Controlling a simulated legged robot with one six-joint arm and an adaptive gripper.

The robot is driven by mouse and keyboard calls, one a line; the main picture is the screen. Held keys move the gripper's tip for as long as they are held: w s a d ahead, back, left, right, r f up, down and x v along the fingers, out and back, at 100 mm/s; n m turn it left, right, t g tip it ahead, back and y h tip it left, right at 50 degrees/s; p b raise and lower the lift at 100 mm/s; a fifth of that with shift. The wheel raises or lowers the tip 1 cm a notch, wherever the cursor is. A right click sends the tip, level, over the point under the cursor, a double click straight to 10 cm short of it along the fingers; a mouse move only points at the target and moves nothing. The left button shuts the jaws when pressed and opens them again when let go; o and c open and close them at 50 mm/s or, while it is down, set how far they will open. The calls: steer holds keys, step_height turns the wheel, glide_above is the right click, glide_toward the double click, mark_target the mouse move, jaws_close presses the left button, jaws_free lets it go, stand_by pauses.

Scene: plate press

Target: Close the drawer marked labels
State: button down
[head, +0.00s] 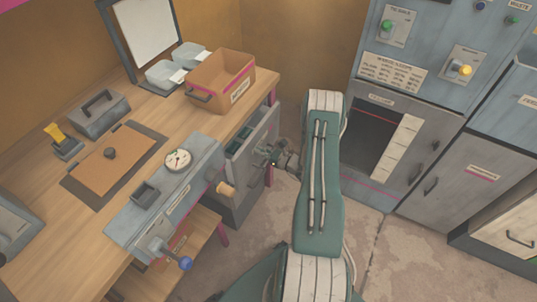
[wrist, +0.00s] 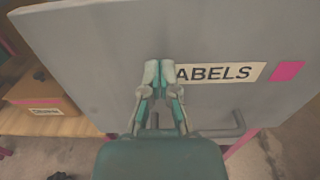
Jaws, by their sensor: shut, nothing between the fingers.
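The grey front of the drawer marked labels (wrist: 90,70) fills most of the wrist view. Its white label (wrist: 230,73) reads "ABELS", with the first letter hidden behind my fingers. A pink square (wrist: 287,71) is right of it, and a bar handle (wrist: 228,131) is below. In the head view the drawer (head: 262,132) stands out from under the workbench, open at the top, with contents inside. My gripper (wrist: 160,68) is shut and empty, its fingertips at the drawer front by the label's left end. Whether they touch is unclear. It also shows in the head view (head: 275,156).
The wooden workbench (head: 50,200) at left carries a brown box (head: 220,80), a grey press unit (head: 165,195) and a clipboard-like board (head: 113,160). Grey-blue cabinets (head: 440,130) stand at right. Concrete floor (head: 385,250) lies between bench and cabinets.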

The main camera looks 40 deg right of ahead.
steer(key=shift+w, duration=0.2)
steer(key=shift+a, duration=0.1)
steer(key=shift+w+a, duration=0.2)
steer(key=shift+w, duration=0.15)
steer(key=x, duration=0.3)
steer(key=shift+w+a+r, duration=0.1)
steer(key=shift+w, duration=0.3)
steer(key=shift+s+d, duration=0.2)
steer(key=shift+s, duration=0.1)
glide_toward(254, 147)
steer(key=shift+v, duration=0.95)
